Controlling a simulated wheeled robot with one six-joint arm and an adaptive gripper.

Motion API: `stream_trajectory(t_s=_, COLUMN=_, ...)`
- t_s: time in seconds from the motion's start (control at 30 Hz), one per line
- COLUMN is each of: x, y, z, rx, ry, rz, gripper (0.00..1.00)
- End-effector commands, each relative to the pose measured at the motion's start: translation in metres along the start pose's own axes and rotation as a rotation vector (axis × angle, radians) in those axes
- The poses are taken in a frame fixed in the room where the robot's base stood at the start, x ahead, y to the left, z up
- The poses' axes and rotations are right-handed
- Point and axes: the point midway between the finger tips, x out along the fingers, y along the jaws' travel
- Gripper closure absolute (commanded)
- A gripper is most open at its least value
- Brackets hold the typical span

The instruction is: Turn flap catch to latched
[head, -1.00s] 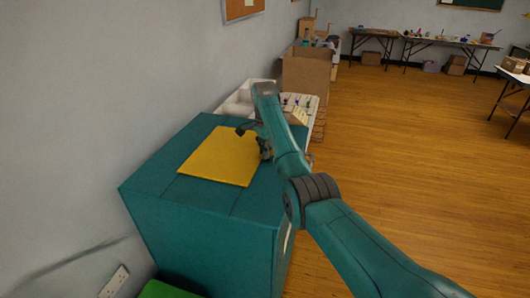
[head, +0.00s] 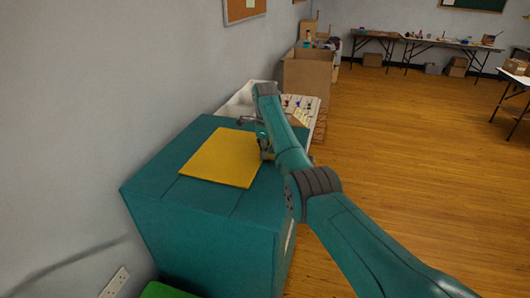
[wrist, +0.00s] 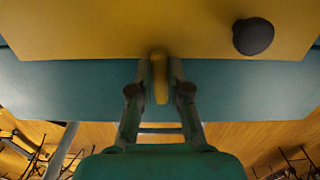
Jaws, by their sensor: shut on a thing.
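The yellow flap (head: 220,158) lies flat on top of the teal box (head: 205,200) in the head view. It also spans the top of the wrist view (wrist: 90,30). A narrow yellow tab, which looks like the flap catch (wrist: 159,76), stands at the flap's edge in the wrist view. My gripper (wrist: 160,72) is shut on this tab, one finger on each side. In the head view my gripper (head: 262,140) is at the flap's right edge, partly hidden by my arm. The head view does not show the catch clearly.
A dark round knob (wrist: 253,36) is on the flap, right of my gripper in the wrist view. The wall is close on the left. A cardboard box (head: 305,75) and a white tray (head: 240,100) stand behind the teal box. The wooden floor to the right is open.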

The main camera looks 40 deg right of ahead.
Motion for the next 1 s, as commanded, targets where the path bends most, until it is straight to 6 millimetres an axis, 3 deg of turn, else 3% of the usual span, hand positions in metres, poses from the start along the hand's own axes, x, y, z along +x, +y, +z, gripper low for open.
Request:
stream_trajectory(t_s=0.67, x=-0.0009, y=-0.0011, z=0.0007, rx=0.056, ry=-0.002, rz=-0.002, gripper=1.0)
stream_trajectory(t_s=0.7, x=-0.0009, y=-0.0011, z=0.0007, rx=0.056, ry=-0.002, rz=-0.002, gripper=0.73)
stream_trajectory(t_s=0.77, x=-0.0008, y=-0.001, z=0.0006, rx=0.055, ry=-0.002, rz=-0.002, gripper=0.58)
stream_trajectory(t_s=1.0, x=-0.0004, y=-0.0009, z=0.0003, rx=0.055, ry=-0.001, rz=-0.001, gripper=0.58)
